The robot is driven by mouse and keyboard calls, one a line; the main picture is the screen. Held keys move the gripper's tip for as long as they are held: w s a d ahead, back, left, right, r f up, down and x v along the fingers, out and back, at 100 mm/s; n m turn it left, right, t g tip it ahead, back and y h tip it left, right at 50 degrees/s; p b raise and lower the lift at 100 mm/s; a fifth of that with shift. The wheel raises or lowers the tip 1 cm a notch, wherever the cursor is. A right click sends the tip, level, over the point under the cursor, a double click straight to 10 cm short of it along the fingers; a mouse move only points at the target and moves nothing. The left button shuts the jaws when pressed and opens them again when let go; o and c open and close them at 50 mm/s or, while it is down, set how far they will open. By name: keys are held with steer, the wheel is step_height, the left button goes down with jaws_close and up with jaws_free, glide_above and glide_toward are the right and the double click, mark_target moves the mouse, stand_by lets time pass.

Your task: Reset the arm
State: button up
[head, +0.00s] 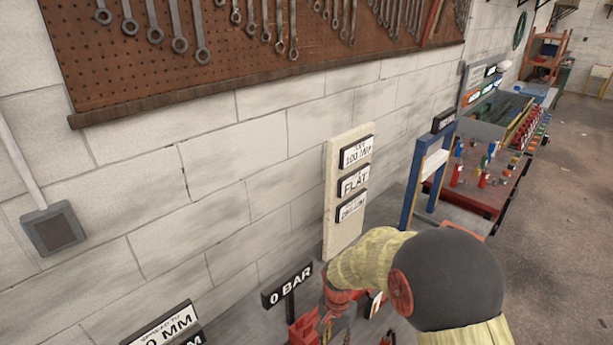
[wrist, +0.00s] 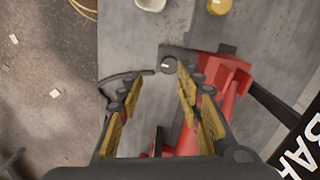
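My gripper shows in the wrist view (wrist: 158,82) with its two yellow-padded fingers apart. I see nothing held between them. Below the fingers is a red device (wrist: 232,85) with dark bars and a round grey end, on a grey bench top (wrist: 125,30). The right finger overlaps the device in the picture; I cannot tell whether they touch. In the head view my yellow-and-dark arm reaches down over the bench at the lower right and hides much of it. My gripper itself cannot be made out clearly there.
A "0 BAR" sign (head: 287,285) stands close left of my arm. A pale board with labels (head: 345,195) and a blue frame (head: 412,190) stand behind it. A white cup and a yellow cup (wrist: 218,6) are at the bench's top edge in the wrist view. Floor lies at left.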

steer(key=s+d+r+n+t+b, duration=0.1)
steer(key=s+d+r+n+t, duration=0.2)
steer(key=s+r, duration=0.7)
steer(key=s+d+r+n+t+b, duration=0.2)
steer(key=s+d+r, duration=0.5)
steer(key=r, duration=1.1)
steer(key=s+n+t, duration=0.1)
steer(key=s, duration=0.3)
steer(key=shift+d+r+n, duration=0.25)
steer(key=shift+n, duration=0.05)
steer(key=shift+o, duration=0.2)
